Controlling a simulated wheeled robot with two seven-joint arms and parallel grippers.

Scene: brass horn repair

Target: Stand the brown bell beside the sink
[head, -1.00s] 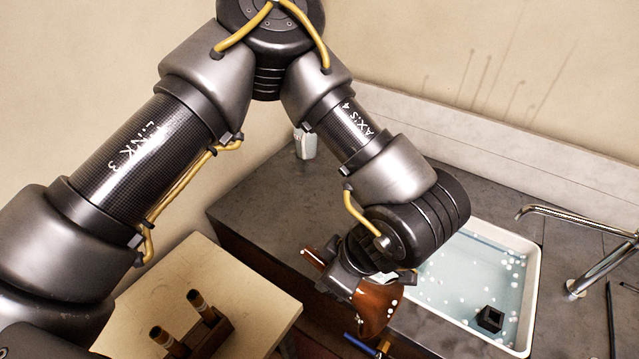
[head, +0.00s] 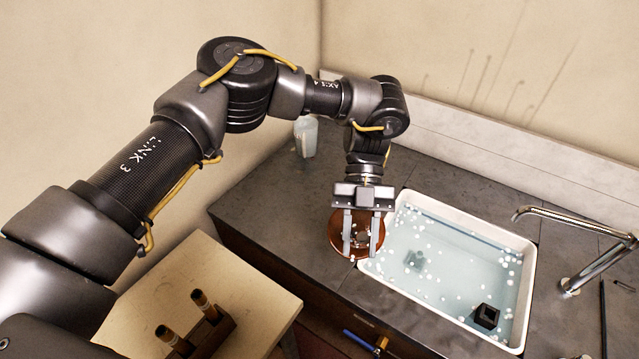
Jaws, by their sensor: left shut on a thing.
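The brown bell (head: 337,240) is at the left end of the sink (head: 365,266), over the dark counter. Its round, glossy rim faces me. My left gripper (head: 362,248) is shut on the bell, with its two fingers in front of the brown disc. I cannot tell whether the bell touches the counter. The sink is a white-rimmed basin with bluish water and white bubbles. My right gripper is not in view.
A chrome tap (head: 575,225) stands right of the sink. A dark block (head: 487,316) and a greyish object (head: 416,261) lie in the water. A pale bottle (head: 306,137) stands at the back left. The counter (head: 265,195) left of the bell is clear. A side table (head: 262,305) holds a wooden rack (head: 205,335).

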